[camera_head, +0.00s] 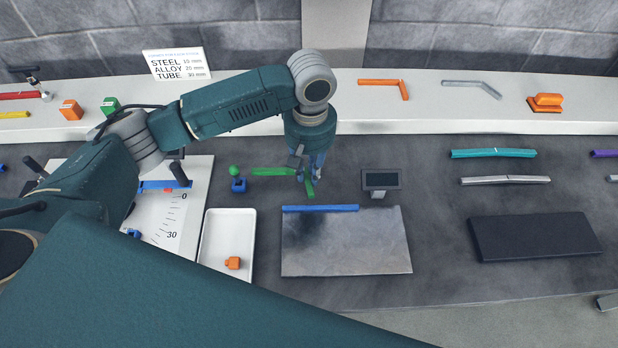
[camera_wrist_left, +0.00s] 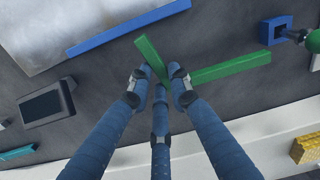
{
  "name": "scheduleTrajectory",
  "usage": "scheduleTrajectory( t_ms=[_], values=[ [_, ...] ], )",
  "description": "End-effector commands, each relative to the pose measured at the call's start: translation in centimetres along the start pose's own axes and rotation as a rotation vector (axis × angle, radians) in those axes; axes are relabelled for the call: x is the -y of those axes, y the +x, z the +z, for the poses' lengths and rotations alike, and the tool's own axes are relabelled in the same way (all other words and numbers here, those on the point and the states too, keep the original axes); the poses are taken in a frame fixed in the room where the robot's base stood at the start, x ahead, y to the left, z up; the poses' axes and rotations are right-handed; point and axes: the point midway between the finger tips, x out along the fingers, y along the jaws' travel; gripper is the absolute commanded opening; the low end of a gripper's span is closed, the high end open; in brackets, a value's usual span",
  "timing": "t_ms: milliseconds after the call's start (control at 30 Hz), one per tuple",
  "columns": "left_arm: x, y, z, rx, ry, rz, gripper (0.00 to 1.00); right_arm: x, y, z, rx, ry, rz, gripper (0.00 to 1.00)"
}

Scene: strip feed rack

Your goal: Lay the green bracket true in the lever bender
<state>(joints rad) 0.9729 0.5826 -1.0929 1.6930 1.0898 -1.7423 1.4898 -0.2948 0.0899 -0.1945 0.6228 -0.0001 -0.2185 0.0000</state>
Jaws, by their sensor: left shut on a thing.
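The green bracket (camera_head: 272,172) is an L-shaped strip; both arms also show in the left wrist view (camera_wrist_left: 232,67). My left gripper (camera_head: 313,175) points down and is shut on the green bracket near its bend; its fingertips also show in the left wrist view (camera_wrist_left: 160,82). The fingers partly hide the bend. I cannot tell how far the bracket is above the table. What looks like the lever bender is a white plate (camera_head: 197,190) with an angle scale, a blue bar and black handles, left of the gripper. My left arm covers part of it.
A small blue block with a green knob (camera_head: 238,184) stands close to the bracket's left end. A white tray (camera_head: 208,262) holds an orange piece. A metal sheet with a blue edge bar (camera_head: 320,209) and a small dark display (camera_head: 381,180) lie nearby.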

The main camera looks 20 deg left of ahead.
Motion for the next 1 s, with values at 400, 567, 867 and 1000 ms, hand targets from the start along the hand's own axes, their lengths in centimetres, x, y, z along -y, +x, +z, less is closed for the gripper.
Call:
scheduleTrajectory(
  t_ms=[400, 567, 867, 1000],
  values=[
    [0.0, 3.6, 0.0, 0.0, 0.001, -0.001, 0.0, 2.0, -0.4, 0.3, 0.006, 0.0, -0.023, 0.4],
    [0.0, 3.6, 0.0, 0.0, 0.0, -0.001, 0.0, 1.9, -0.5, 0.4, 0.007, -0.001, -0.021, 0.4],
    [0.0, 3.8, 0.0, 0.0, 0.0, -0.002, 0.37, 1.1, -0.5, 0.6, 0.009, -0.003, -0.012, 0.4],
    [0.0, 3.7, 0.0, 0.0, 0.0, -0.001, 0.37, 0.8, -0.4, 0.6, 0.01, -0.001, -0.01, 0.4]
  ],
)
